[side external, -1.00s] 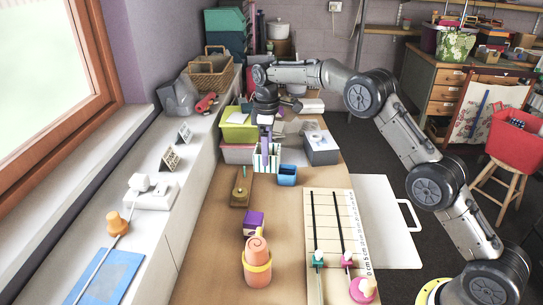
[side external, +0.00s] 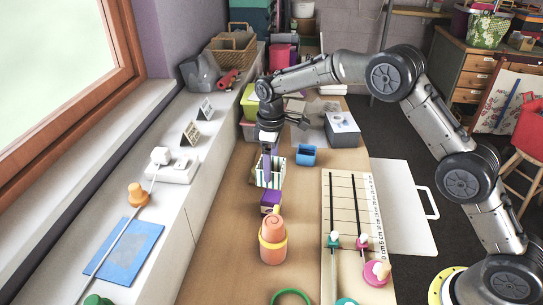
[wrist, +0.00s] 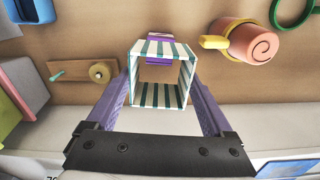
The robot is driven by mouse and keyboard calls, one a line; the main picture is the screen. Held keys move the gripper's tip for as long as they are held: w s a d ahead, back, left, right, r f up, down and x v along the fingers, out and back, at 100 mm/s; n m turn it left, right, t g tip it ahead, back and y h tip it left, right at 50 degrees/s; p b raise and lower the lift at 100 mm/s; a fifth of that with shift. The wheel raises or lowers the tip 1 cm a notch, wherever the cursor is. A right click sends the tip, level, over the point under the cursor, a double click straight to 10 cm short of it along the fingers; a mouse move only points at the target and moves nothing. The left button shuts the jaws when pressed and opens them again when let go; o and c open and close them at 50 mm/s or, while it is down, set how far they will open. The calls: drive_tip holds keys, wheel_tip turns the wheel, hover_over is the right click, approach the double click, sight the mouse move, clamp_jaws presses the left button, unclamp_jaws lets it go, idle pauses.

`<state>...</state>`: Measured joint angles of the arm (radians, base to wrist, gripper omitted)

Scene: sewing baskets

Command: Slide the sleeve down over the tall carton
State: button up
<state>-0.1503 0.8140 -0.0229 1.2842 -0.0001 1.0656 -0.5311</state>
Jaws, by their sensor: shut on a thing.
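The sleeve (side external: 271,180) is a square, open-ended tube with green and white stripes; in the wrist view I look down through it (wrist: 160,95) to bare wooden table. My gripper (side external: 268,168) is shut on it, with purple fingers on two opposite sides (wrist: 160,88). The carton is purple (side external: 270,203) and stands on the table just in front of the sleeve in the side view. In the wrist view the carton (wrist: 158,37) shows past the sleeve's far wall, with a purple strip inside the opening. The sleeve is offset from it. Its lower part is mostly hidden.
A peach roll with a yellow band (side external: 272,242) stands close to the carton. A blue cup (side external: 305,155) and a ruled board with pegs (side external: 347,215) are on the right. A wooden block with a knob (wrist: 98,72) lies left in the wrist view. The window ledge (side external: 165,195) borders the table.

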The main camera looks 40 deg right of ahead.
hover_over(271, 196)
drive_tip(key=shift+f, duration=2.9)
drive_tip(key=shift+d+f, duration=0.1)
drive_tip(key=shift+f, duration=3.95)
drive_tip(key=o, duration=1.5)
wheel_tip(271, 196, up, 14)
drive_tip(key=shift+f, duration=0.1)
